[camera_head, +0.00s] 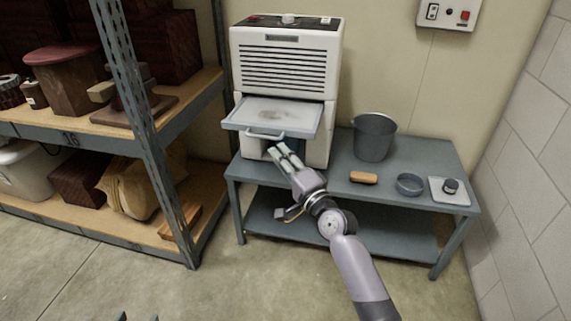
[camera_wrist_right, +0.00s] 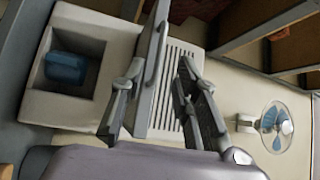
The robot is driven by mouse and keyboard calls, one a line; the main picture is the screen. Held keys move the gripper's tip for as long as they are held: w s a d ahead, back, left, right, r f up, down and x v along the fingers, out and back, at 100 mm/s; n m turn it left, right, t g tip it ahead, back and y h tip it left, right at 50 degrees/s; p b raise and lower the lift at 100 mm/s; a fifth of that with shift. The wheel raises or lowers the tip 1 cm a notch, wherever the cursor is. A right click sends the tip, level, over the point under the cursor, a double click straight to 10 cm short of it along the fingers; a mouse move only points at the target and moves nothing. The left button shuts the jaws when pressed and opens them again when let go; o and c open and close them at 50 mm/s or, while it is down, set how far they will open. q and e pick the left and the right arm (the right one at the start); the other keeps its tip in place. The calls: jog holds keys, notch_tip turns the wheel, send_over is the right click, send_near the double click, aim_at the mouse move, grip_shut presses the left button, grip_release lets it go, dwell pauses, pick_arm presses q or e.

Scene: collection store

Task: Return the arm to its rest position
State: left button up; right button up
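My right arm (camera_head: 350,265) reaches up from the lower right in the head view. Its gripper (camera_head: 280,150) is in front of the white machine (camera_head: 287,65), just below the handle of the pulled-out tray (camera_head: 240,122). In the right wrist view, the fingers of the right gripper (camera_wrist_right: 158,95) stand apart, with the tray's edge (camera_wrist_right: 155,65) showing between them. I see nothing held. Two dark fingertips of my left gripper (camera_head: 137,318) show apart at the bottom edge of the head view; the rest of it is out of frame.
The grey bench (camera_head: 325,190) carries a bucket (camera_head: 374,138), an orange-brown block (camera_head: 363,178), a bowl (camera_head: 409,184) and a small scale-like plate (camera_head: 449,196). A loaded shelf (camera_head: 180,125) stands left. A blue thing (camera_wrist_right: 66,68) sits in the machine's recess. The floor in front is clear.

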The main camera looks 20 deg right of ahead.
jog(key=shift+v, duration=1.05)
